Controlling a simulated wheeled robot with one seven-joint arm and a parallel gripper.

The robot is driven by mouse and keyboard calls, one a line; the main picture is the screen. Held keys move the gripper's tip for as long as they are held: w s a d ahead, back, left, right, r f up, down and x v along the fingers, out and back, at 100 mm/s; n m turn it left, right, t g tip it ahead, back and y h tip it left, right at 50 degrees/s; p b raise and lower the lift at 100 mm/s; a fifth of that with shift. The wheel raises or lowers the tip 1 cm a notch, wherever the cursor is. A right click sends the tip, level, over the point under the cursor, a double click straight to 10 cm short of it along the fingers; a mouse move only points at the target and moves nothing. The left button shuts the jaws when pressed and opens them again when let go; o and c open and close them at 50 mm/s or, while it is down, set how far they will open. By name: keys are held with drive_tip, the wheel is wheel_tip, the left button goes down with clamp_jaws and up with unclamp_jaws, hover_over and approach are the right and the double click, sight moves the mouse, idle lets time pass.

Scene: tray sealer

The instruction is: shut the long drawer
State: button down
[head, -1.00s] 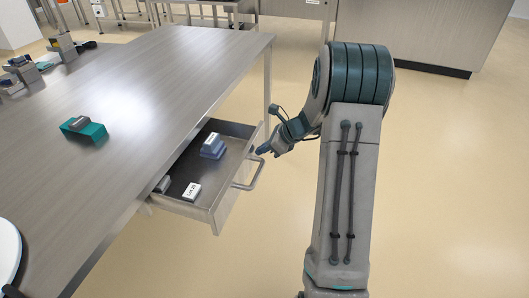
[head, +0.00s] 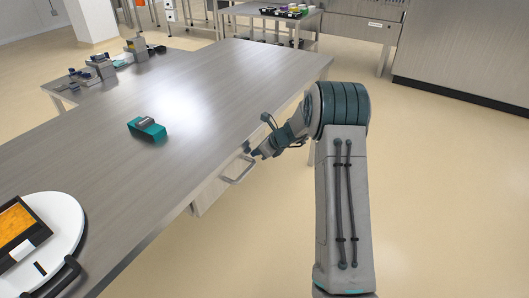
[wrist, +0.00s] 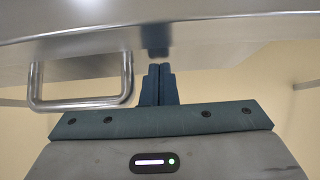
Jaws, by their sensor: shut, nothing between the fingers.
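The long drawer (head: 208,194) sits under the metal table's near edge in the head view. Its inside does not show, and its front is about level with the table edge; I cannot tell whether a small gap remains. Its bar handle (head: 238,179) sticks out from the front. The handle also shows at the left in the wrist view (wrist: 80,104). My gripper (head: 249,151) is shut and empty, beside the handle at the drawer front. In the wrist view the shut fingertips (wrist: 158,68) point at the metal front, close to it; I cannot tell whether they touch.
The metal table (head: 190,110) carries a teal block with a grey top (head: 148,129). A white round plate with a dark-framed orange tray (head: 22,232) is at the near left. Several small devices stand on a side bench (head: 95,75). The floor to the right is clear.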

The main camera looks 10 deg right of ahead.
drive_tip(key=shift+w+a+r, duration=0.15)
drive_tip(key=shift+a+r, duration=0.1)
drive_tip(key=shift+a, duration=0.15)
drive_tip(key=s+d+r, duration=0.7)
drive_tip(key=s+d, duration=0.1)
drive_tip(key=d, duration=0.1)
drive_tip(key=s+a+r+n+g+h+p, duration=0.1)
drive_tip(key=s+a+r+n+g+p, duration=0.1)
drive_tip(key=s+a+r+n, duration=0.4)
drive_tip(key=s+a+r+n+g+h+p, duration=0.1)
drive_tip(key=s+a+r+n+p, duration=0.15)
drive_tip(key=s+r+n, duration=0.5)
drive_tip(key=s+r+n+h+p, duration=0.1)
drive_tip(key=s+n+h, duration=0.1)
drive_tip(key=s+n, duration=0.4)
drive_tip(key=s+r+n+h+p, duration=0.1)
drive_tip(key=s+n, duration=0.6)
drive_tip(key=s, duration=0.8)
drive_tip(key=shift+a+r+h+p, duration=0.25)
drive_tip(key=shift+r+h+p, duration=0.15)
drive_tip(key=shift+h, duration=0.3)
